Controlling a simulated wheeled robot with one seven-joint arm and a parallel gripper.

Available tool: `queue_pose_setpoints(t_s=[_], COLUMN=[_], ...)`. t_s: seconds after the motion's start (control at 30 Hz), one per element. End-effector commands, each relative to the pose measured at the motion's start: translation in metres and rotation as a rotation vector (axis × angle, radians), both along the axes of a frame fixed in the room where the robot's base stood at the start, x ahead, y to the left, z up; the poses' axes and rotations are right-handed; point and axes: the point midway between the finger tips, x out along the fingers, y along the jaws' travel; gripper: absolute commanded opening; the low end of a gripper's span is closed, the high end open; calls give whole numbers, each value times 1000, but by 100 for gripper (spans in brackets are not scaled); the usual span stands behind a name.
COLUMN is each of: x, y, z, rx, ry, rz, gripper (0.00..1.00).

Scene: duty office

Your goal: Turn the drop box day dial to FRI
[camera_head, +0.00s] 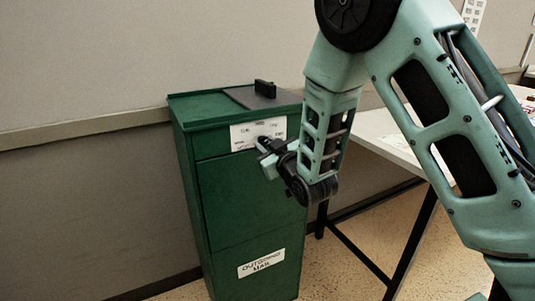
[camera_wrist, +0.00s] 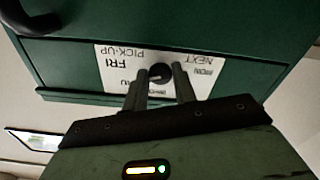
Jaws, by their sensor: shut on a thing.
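The green drop box (camera_head: 240,215) stands against the wall, with a white dial plate (camera_head: 243,133) high on its front. In the wrist view the dial plate (camera_wrist: 112,82) appears upside down. FRI stands left of the dark round dial knob (camera_wrist: 160,71) and MON right of it; other day marks are partly hidden by the fingers. My gripper (camera_wrist: 161,84) has one finger on each side of the knob and is shut on it. A small pale mark shows on the knob, but where it points is unclear. In the head view my gripper (camera_head: 265,150) covers the knob.
The box has a dark lid plate with a black handle (camera_head: 264,88) on top and an OUTGOING MAIL label (camera_head: 261,263) low in front. A white table (camera_head: 385,135) with dark legs stands close on the right. Floor shows beneath it.

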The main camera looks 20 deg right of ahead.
Motion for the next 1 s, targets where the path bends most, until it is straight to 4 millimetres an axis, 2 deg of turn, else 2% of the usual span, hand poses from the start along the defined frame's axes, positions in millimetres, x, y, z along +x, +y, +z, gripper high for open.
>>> queue_pose_setpoints(t_s=[0.03,0.43,1.0], x=[0,-1,-1], y=[-2,0,0], z=[-5,-4,-3], rx=[40,283,351], ry=[8,44,56], rz=[-4,-2,-2], gripper=[4,4,4])
